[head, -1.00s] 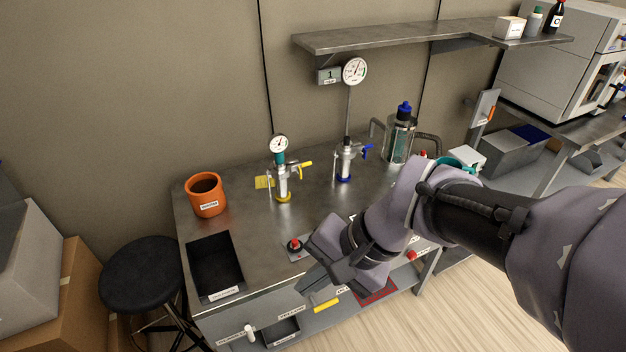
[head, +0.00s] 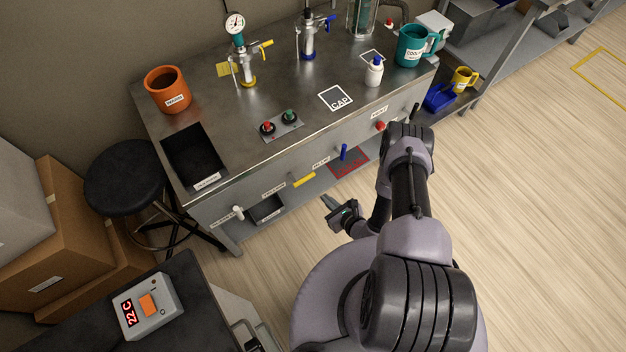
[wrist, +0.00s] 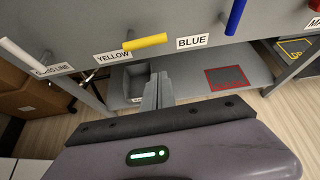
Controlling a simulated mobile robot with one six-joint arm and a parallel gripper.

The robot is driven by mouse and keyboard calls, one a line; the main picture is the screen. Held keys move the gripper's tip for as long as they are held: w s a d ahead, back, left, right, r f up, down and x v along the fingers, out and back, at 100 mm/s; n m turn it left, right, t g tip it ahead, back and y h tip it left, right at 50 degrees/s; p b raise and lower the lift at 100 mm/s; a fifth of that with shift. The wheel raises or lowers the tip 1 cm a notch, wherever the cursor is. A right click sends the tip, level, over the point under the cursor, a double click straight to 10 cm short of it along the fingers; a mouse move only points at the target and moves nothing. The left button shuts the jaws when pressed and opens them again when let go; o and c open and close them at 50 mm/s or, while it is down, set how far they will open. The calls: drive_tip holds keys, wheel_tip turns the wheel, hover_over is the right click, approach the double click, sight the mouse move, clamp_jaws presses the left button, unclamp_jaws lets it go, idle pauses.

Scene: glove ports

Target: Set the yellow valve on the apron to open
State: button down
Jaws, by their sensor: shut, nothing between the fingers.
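The yellow valve handle (head: 304,180) is on the front apron of the bench, to the right of its YELLOW label (head: 274,188). The handle lies roughly level along the apron. It also shows in the wrist view (wrist: 146,41), at the top, just above and left of my fingertips. My gripper (head: 329,202) is shut and empty, in front of the apron, a little below and right of the yellow handle. In the wrist view my fingers (wrist: 158,84) are together and point toward the bench, apart from the handle.
A blue handle (head: 343,152) stands upright to the right. A white handle (head: 238,212) is at the left and a red knob (head: 380,126) at the far right. An open bin (head: 268,209) sits below. A stool (head: 125,178) stands left.

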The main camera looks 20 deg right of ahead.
sight(303, 182)
drive_tip(key=s+f+b+x, duration=0.1)
drive_tip(key=b+x, duration=0.4)
drive_tip(key=x, duration=0.5)
drive_tip(key=shift+h, duration=0.3)
drive_tip(key=shift+w+r+p, duration=0.15)
drive_tip(key=shift+w+r, duration=0.05)
drive_tip(key=shift+r, duration=0.8)
drive_tip(key=shift+w+r+p, duration=0.15)
drive_tip(key=shift+w+r, duration=0.1)
drive_tip(key=shift+r, duration=0.8)
drive_tip(key=shift+r, duration=0.5)
drive_tip(key=shift+n+t+h, duration=0.3)
drive_tip(key=shift+n+h, duration=0.3)
drive_tip(key=shift+s+a+r+p, duration=0.2)
drive_tip(key=shift+a+r+p, duration=0.25)
drive_tip(key=shift+a+r, duration=0.3)
drive_tip(key=shift+s+a+r+p, duration=0.2)
drive_tip(key=shift+a+r+p, duration=0.3)
drive_tip(key=shift+r, duration=0.35)
drive_tip(key=shift+s+a+r+p, duration=0.2)
drive_tip(key=shift+a+r+p, duration=0.25)
drive_tip(key=shift+a+r, duration=0.3)
